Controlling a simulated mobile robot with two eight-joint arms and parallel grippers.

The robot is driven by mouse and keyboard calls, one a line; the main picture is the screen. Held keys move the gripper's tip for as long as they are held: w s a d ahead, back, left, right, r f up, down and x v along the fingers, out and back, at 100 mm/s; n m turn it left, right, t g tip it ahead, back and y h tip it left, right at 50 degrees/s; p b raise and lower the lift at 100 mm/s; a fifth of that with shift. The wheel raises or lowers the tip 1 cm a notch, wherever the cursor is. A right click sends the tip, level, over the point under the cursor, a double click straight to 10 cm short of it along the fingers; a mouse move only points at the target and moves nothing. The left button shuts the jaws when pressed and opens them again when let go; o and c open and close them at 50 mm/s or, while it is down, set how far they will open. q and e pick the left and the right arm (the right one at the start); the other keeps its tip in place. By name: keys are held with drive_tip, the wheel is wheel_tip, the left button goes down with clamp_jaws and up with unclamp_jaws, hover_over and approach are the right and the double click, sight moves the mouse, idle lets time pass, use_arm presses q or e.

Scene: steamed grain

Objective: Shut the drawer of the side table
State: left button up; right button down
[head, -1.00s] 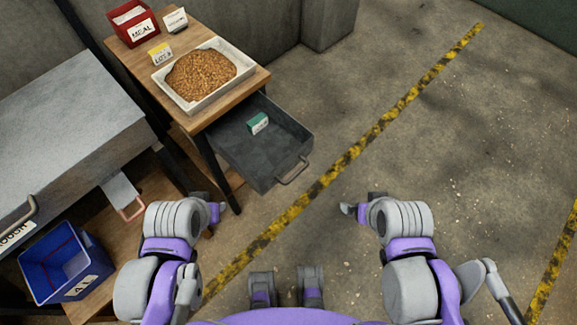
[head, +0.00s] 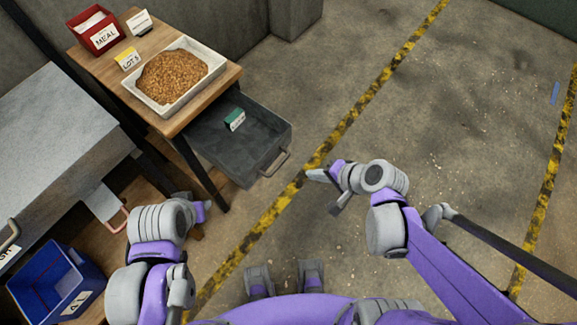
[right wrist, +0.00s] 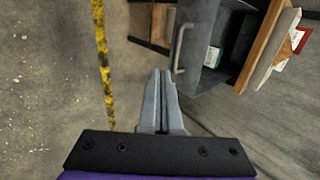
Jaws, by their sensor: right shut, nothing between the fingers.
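The side table (head: 228,78) is wooden, with its grey drawer (head: 212,158) pulled well out toward the yellow-black floor line. The drawer's metal handle (head: 274,164) is on its front face. The drawer and the handle (right wrist: 181,48) also show in the right wrist view. A small green and white box (head: 235,119) lies inside the drawer. My right gripper (head: 311,174) is shut and empty, a short way from the handle and apart from it; it also shows in the right wrist view (right wrist: 161,73). My left gripper (head: 206,207) is left of the drawer; its fingers are too unclear to judge.
A tray of grain (head: 211,79), a red MEAL bin (head: 95,32) and cards stand on the table top. A grey metal unit (head: 60,130) and a blue bin (head: 88,267) are at the left.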

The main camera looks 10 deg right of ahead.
drive_tip(key=w+a+r+b+x, duration=0.1)
drive_tip(key=b+x, duration=0.1)
drive_tip(key=x, duration=0.8)
drive_tip(key=shift+w+a, duration=0.25)
drive_tip(key=shift+w, duration=0.05)
drive_tip(key=shift+r, duration=0.1)
drive_tip(key=b, duration=0.2)
hover_over(226, 132)
drive_tip(key=shift+s+d, duration=0.2)
drive_tip(key=shift+w+a, duration=0.3)
drive_tip(key=shift+d+r, duration=0.1)
